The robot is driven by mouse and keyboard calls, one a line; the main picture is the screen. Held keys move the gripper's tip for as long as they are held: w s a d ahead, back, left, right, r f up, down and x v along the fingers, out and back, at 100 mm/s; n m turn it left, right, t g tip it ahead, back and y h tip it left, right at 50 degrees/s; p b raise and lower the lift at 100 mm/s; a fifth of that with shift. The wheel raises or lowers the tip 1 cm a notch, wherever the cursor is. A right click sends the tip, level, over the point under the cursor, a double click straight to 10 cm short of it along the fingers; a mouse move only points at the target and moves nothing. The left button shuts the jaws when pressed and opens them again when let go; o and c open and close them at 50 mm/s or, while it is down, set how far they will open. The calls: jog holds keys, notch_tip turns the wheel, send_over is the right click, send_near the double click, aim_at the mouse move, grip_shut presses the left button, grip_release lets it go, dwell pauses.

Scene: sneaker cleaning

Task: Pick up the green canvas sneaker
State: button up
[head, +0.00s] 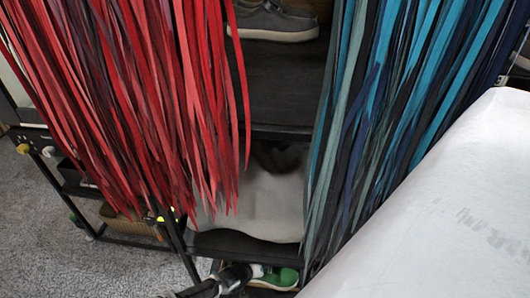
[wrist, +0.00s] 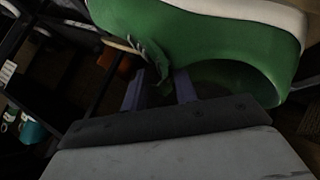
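Whether a finger touches the fabric is unclear.
Red strips (head: 130,90) and blue-teal strips (head: 400,90) hang in front of the dark rack. A grey shoe (head: 275,22) sits on an upper shelf. A pale cloth-like item (head: 260,205) lies on the shelf above the sneaker. Grey carpet (head: 60,220) is open at left.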

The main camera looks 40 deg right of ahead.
grip_shut()
jog(key=shift+r, duration=0.1)
